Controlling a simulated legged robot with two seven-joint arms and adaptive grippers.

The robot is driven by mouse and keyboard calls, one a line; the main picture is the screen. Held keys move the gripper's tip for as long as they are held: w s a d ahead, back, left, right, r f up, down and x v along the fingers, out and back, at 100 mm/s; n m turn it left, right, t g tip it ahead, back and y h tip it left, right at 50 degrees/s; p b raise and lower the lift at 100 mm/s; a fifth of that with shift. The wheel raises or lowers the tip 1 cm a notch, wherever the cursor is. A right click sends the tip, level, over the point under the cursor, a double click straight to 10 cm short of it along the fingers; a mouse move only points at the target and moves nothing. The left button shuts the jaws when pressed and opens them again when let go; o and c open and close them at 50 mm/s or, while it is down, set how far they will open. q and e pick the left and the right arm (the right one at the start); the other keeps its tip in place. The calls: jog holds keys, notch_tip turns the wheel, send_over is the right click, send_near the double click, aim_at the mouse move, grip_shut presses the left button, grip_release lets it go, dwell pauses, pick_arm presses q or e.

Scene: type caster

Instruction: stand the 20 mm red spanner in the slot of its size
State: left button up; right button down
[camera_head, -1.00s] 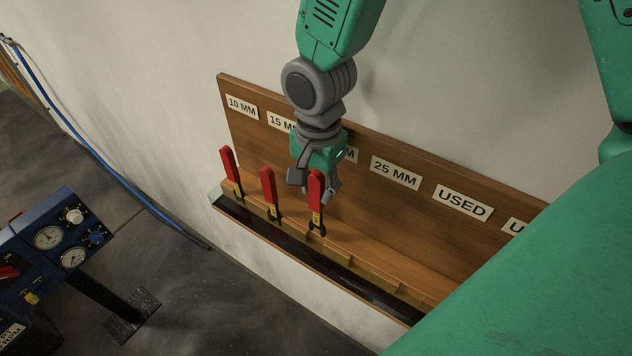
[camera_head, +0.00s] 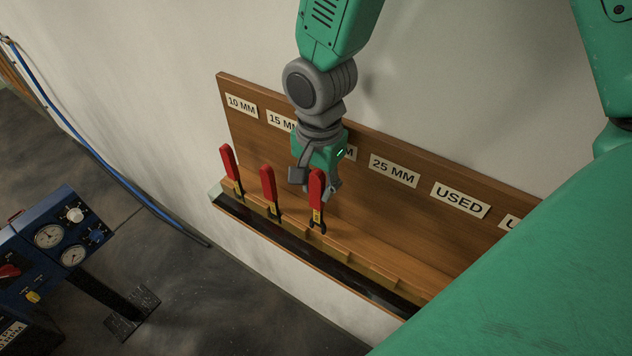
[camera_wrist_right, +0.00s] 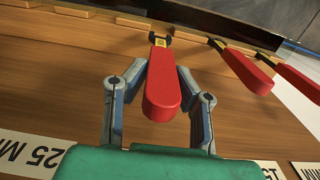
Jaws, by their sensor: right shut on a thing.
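My right gripper (camera_head: 316,184) is shut on the red spanner (camera_head: 317,188), with one finger on each side of its handle. In the right wrist view the same red spanner (camera_wrist_right: 162,85) lies between the fingertips (camera_wrist_right: 161,72). It stands upright, head down, at the rack's front ledge, below a label (camera_head: 348,153) mostly hidden by my gripper, between the 15 and 25 MM labels. Whether its head is fully seated cannot be told. The wooden rack (camera_head: 400,228) is fixed to the wall. My left gripper is out of view.
Two other red spanners, one at the far left (camera_head: 229,165) and one beside mine (camera_head: 268,185), stand in the rack. The ledge under the 25 MM label (camera_head: 394,170) and the USED label (camera_head: 460,201) looks empty. A blue gauge panel (camera_head: 58,235) stands at lower left.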

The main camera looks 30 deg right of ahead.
aim_at(315, 206)
jog(key=shift+a, duration=0.2)
jog(key=shift+a+p, duration=0.1)
jog(key=shift+p, duration=0.55)
dwell(0.6)
jog(key=shift+f+b, duration=1.35)
jog(key=shift+f, duration=1.05)
jog(key=c, duration=1.2)
grip_release()
jog(key=shift+w+r, duration=0.1)
jog(key=shift+r, duration=0.35)
notch_tip(315, 206, up, 11)
